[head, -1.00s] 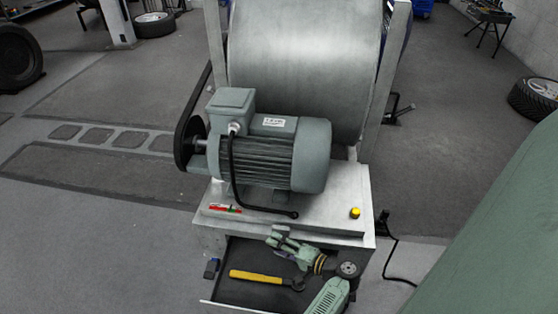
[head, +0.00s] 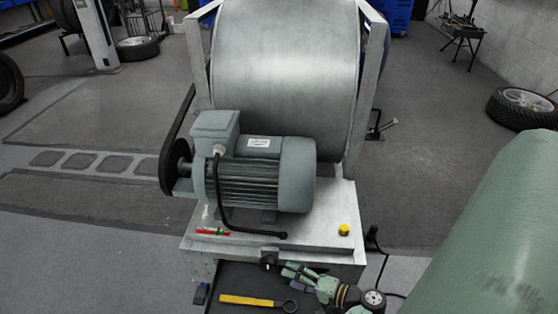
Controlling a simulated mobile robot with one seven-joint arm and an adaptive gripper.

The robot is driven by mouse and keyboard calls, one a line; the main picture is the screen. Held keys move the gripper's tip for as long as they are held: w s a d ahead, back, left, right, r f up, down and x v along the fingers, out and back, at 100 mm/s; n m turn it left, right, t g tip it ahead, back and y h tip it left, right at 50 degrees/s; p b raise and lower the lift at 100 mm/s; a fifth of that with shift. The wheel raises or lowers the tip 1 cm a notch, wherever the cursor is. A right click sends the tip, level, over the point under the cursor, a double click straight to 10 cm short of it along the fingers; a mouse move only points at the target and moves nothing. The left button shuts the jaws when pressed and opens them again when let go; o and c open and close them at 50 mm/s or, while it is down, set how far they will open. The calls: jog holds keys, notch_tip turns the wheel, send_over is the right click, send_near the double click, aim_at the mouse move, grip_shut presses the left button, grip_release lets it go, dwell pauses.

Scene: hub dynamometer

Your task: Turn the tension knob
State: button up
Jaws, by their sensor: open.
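A steel-topped machine cabinet (head: 325,205) carries a motor and a large drum. A small dark fitting (head: 269,257) sits at the middle of its front edge. A yellow round knob or button (head: 344,230) stands on the top at the right. I cannot tell for certain which is the tension knob. My gripper (head: 286,270), green and small in the picture, is open in front of the cabinet, just right of and below the dark fitting. A small gap seems to show between them. The fingertips are too small to see clearly.
The grey-green motor (head: 255,175) with a belt guard stands behind the front edge, below the steel drum (head: 285,75). A yellow-handled tool (head: 250,300) lies in the dark open drawer below. A cable hangs at right.

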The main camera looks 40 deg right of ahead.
jog(key=shift+v, duration=1.4)
